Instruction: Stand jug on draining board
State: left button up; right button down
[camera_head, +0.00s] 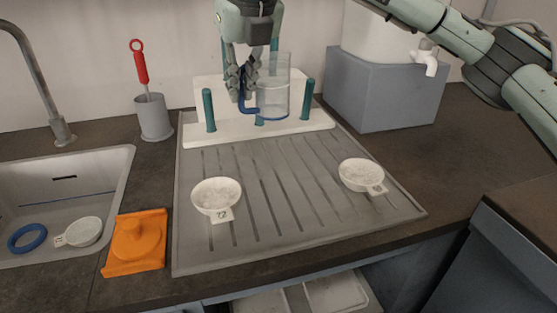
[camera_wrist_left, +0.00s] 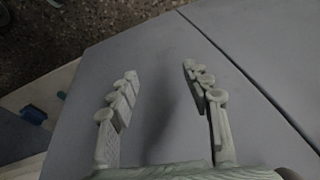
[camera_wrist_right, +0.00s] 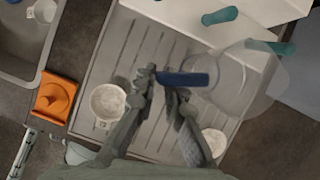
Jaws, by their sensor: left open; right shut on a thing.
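The clear jug (camera_head: 275,80) with a blue handle is upright at the back of the grey grooved draining board (camera_head: 240,240). My right gripper (camera_head: 241,97) is shut on the jug's handle, coming down from above. The jug (camera_wrist_right: 235,85) and its blue handle also show in the right wrist view, with the fingers at the handle. The jug is in front of or over a white stand (camera_head: 200,133) with teal pegs; I cannot tell whether its base touches. My left gripper (camera_wrist_left: 160,88) is open and empty over grey surfaces, outside the head view.
Two white labelled dishes (camera_head: 216,193) (camera_head: 361,174) stand on the board, with bare grooves between them. An orange block (camera_head: 137,243) lies left of it, beside the sink (camera_head: 100,170). A grey cup (camera_head: 154,118) holds a red-handled tool. A grey block (camera_head: 385,95) carries a tapped container.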

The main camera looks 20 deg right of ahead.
jog(key=shift+w+f, duration=0.15)
jog(key=shift+f, duration=0.2)
notch_tip(320, 180, down, 9)
jog(key=shift+r+p, duration=0.1)
jog(key=shift+p, duration=0.35)
pick_arm(q)
jog(key=shift+s+f, duration=0.2)
jog(key=shift+f, duration=0.4)
jog(key=shift+s+f, duration=0.15)
jog(key=shift+f, duration=0.4)
pick_arm(e)
jog(key=shift+f, duration=0.2)
jog(key=c, duration=1.6)
grip_release()
pick_arm(q)
jog(key=shift+w+r, duration=0.2)
jog(key=shift+r, duration=0.3)
